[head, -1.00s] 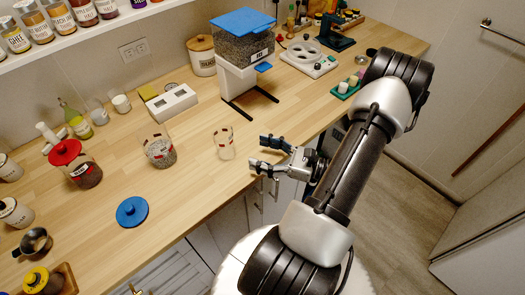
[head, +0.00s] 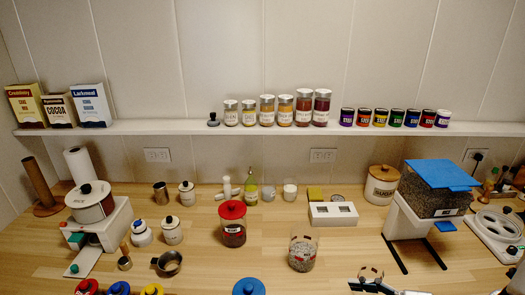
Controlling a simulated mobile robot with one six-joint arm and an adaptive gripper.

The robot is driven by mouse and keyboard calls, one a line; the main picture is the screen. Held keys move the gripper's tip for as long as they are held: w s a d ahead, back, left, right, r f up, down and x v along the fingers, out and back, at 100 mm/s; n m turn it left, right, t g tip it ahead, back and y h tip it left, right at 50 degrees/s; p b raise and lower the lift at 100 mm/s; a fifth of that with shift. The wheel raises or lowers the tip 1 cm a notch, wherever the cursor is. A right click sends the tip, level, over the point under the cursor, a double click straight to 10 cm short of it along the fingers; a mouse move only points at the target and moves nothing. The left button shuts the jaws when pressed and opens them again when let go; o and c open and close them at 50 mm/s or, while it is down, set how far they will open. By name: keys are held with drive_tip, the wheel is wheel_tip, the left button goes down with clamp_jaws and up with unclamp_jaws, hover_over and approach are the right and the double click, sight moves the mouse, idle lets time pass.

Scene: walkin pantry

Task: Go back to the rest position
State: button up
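My gripper (head: 372,286) shows only in part at the bottom edge of the head view, right of centre. One dark finger shows there and the rest is cut off by the frame; a second ago both fingers stood apart with nothing between them. I see no object in the gripper. My arm is mostly out of view at the lower right.
The wooden counter (head: 190,262) holds a jar of grains (head: 302,254), a red-lidded jar (head: 232,224), a blue lid (head: 249,287), a white two-slot block (head: 333,214) and a blue-topped dispenser (head: 440,190). A shelf (head: 200,129) with jars and boxes runs along the wall.

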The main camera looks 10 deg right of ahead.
drive_tip(key=s+a+r+n+g+h, duration=0.1)
drive_tip(key=a+r+n+g+h, duration=0.1)
drive_tip(key=a+r+n+g, duration=0.3)
drive_tip(key=s+a+r+n+g+h, duration=0.1)
drive_tip(key=a+n+g+h, duration=0.15)
drive_tip(key=a+n, duration=0.4)
drive_tip(key=s+a+r+n+t+h, duration=0.3)
drive_tip(key=s+r+n+h, duration=0.2)
drive_tip(key=r+n, duration=0.3)
drive_tip(key=n+h, duration=0.1)
drive_tip(key=n, duration=0.2)
drive_tip(key=shift+a+h, duration=0.35)
drive_tip(key=shift+a, duration=0.05)
